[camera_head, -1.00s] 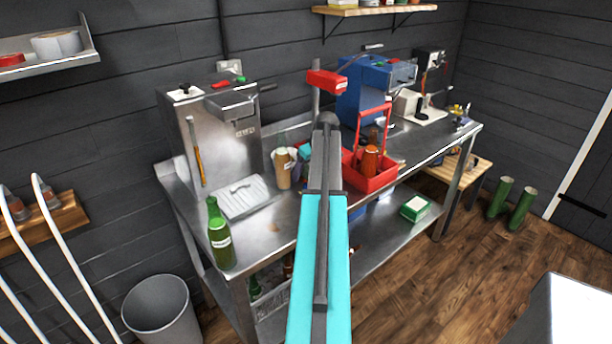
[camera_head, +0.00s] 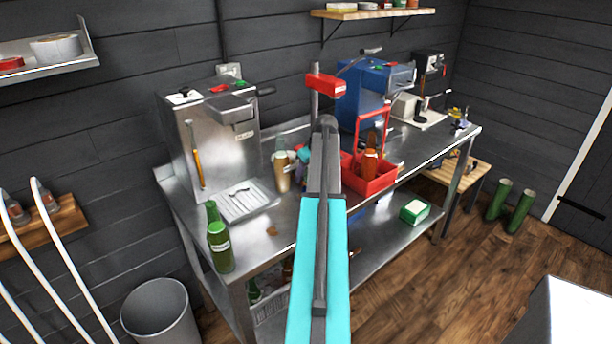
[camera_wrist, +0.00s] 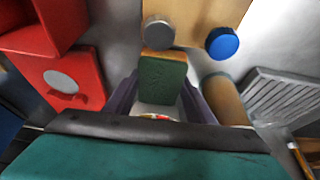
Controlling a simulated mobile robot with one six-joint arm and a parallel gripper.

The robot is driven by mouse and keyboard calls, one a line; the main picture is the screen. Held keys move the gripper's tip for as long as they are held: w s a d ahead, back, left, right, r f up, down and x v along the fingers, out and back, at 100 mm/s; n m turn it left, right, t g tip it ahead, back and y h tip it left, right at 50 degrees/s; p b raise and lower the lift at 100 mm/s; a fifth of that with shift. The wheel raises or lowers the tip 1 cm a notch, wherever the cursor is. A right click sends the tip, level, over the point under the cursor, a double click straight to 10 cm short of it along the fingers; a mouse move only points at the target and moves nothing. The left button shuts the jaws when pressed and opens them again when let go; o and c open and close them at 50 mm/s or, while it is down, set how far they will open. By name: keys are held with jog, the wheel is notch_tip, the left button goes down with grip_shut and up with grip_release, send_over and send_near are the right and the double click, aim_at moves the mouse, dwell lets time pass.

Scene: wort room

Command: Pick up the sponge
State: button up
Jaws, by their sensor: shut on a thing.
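The sponge (camera_wrist: 162,80), with a dark green face and a yellowish edge, is in the middle of the wrist view. My gripper (camera_wrist: 160,98) has its dark purple fingers on both sides of it and is shut on it. In the head view my arm hides most of the gripper and the sponge is not clearly seen.
A red caddy (camera_head: 372,185) with a brown bottle stands right of my arm. A green bottle (camera_head: 219,240) is at the bench's front left edge. A grey cap (camera_wrist: 158,31) and blue cap (camera_wrist: 222,43) lie ahead of the sponge.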

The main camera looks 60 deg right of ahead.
notch_tip(320, 180, up, 18)
jog(key=b, duration=0.3)
jog(key=shift+r+b, duration=0.15)
jog(key=shift+b, duration=0.15)
dwell(0.5)
